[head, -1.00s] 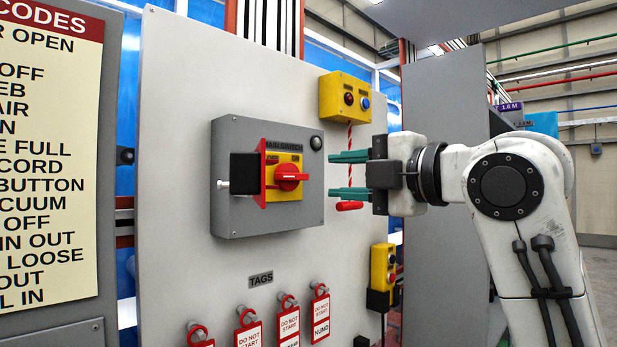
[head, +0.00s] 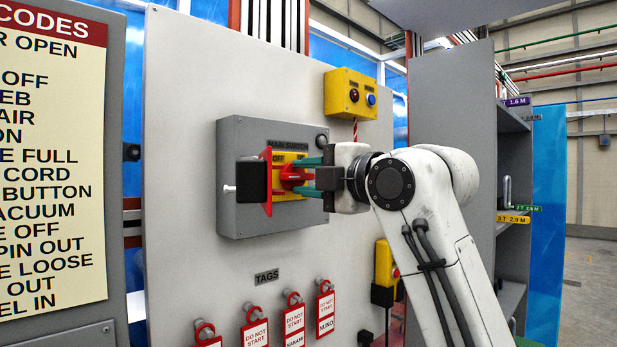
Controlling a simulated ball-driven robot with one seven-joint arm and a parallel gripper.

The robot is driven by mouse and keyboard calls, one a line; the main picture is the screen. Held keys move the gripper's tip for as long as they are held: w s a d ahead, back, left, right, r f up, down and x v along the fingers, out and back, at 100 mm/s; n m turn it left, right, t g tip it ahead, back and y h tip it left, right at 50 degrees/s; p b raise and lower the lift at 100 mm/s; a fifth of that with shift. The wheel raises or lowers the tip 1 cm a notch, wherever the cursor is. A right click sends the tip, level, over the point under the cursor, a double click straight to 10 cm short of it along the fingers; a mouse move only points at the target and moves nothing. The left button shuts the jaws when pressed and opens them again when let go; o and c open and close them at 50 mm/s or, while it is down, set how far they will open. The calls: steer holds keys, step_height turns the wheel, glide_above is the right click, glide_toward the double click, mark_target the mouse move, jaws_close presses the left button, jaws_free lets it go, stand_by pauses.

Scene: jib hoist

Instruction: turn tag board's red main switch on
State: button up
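The red main switch knob (head: 288,176) sits on a yellow plate (head: 291,159) on the grey switch box (head: 243,218), under the label "MAIN SWITCH". "OFF" is readable at the plate's upper left. A red flap (head: 267,183) stands out at the plate's left side. My gripper (head: 300,175) reaches in from the right. Its two green fingers are apart, one above the other, with their tips at the knob's right part. I cannot tell whether they touch it. The fingers hide part of the knob and plate.
A yellow box with a red and a blue button (head: 351,94) is mounted above right, a cord hanging below it. Several red-and-white "DO NOT START" tags (head: 292,324) hang below the box. Another yellow control box (head: 385,266) is under my arm. Grey shelving (head: 450,150) stands at right.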

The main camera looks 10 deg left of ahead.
jaws_close()
steer(key=shift+m, duration=0.3)
steer(key=m+p, duration=0.2)
steer(key=m, duration=0.1)
steer(key=m+p, duration=0.2)
steer(key=m, duration=0.3)
steer(key=m+p, duration=0.2)
steer(key=m, duration=0.2)
steer(key=shift+m+p, duration=0.3)
steer(key=m+p, duration=0.2)
steer(key=m, duration=0.2)
steer(key=shift+f+m, duration=0.1)
steer(key=shift+m, duration=0.2)
stand_by(0.4)
steer(key=shift+o, duration=0.8)
jaws_free()
